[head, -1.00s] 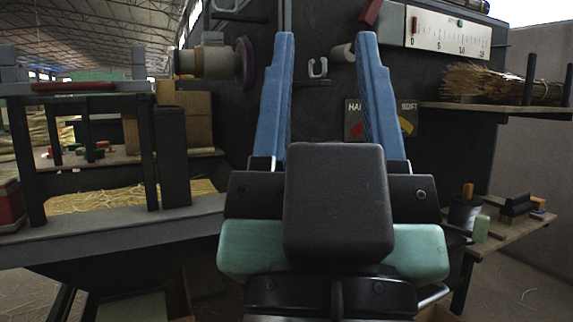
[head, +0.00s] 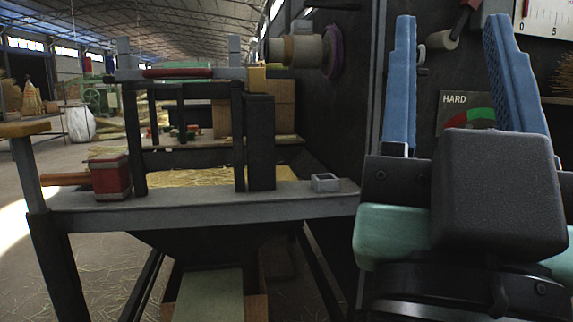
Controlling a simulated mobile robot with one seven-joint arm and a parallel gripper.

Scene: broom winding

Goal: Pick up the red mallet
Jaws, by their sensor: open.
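The red mallet (head: 110,177) is at the left in the head view. Its red head has a pale band near the top and rests on the left part of the grey bench ledge (head: 215,200). Its wooden handle (head: 64,179) points left from the head. My gripper (head: 460,30) is at the right of the view, with its two blue fingers pointing up and apart. It is open and empty, far to the right of the mallet.
A dark post (head: 260,142) and a grey frame stand right of the mallet. A small grey square holder (head: 325,182) sits on the ledge. A yellowish pad (head: 24,129) on a post stands at far left. A dark machine panel is behind my gripper.

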